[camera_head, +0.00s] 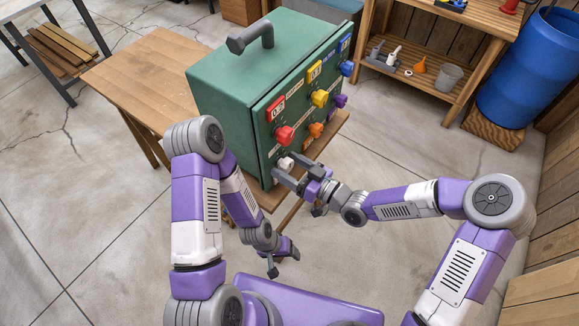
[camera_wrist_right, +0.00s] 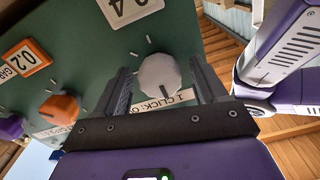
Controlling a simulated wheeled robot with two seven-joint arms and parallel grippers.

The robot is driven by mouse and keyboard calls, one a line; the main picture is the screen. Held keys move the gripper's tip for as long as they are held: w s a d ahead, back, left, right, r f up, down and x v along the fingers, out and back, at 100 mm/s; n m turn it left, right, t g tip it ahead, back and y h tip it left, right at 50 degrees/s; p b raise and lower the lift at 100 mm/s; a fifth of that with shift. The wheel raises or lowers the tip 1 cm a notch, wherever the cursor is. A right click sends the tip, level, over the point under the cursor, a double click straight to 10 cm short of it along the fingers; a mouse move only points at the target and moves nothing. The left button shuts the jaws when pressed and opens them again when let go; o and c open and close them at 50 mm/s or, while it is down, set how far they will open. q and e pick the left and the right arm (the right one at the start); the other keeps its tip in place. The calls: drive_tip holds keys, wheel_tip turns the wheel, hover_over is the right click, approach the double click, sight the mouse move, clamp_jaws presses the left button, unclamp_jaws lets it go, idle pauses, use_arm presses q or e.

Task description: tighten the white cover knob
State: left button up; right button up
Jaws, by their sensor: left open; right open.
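The white cover knob (camera_head: 285,164) sits low on the front panel of the green box (camera_head: 215,95), below the red knob. In the right wrist view the white knob (camera_wrist_right: 159,75) shows between the two fingers of my right gripper (camera_wrist_right: 165,85), with a gap on each side. In the head view my right gripper (camera_head: 296,177) is open at the panel by the white knob. My left gripper (camera_head: 284,258) is open and empty, low in front of the table, away from the box.
The panel also carries a red knob (camera_head: 284,135), a yellow knob (camera_head: 319,98), a blue knob (camera_head: 346,68), an orange knob (camera_head: 316,130) and a purple knob (camera_head: 340,101). The box stands on a wooden table (camera_head: 140,75). A blue barrel (camera_head: 520,75) and a shelf (camera_head: 425,80) stand at right.

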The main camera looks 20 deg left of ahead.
drive_tip(key=shift+c, duration=0.4)
drive_tip(key=c, duration=1)
drive_tip(key=shift+o, duration=0.2)
drive_tip(key=shift+m, duration=0.3)
drive_tip(key=m+p, duration=0.1)
drive_tip(key=m, duration=0.3)
drive_tip(key=m+p, duration=0.1)
drive_tip(key=m, duration=0.7)
drive_tip(key=shift+m, duration=0.3)
drive_tip(key=shift+m+b, duration=0.3)
drive_tip(key=shift+m, duration=2)
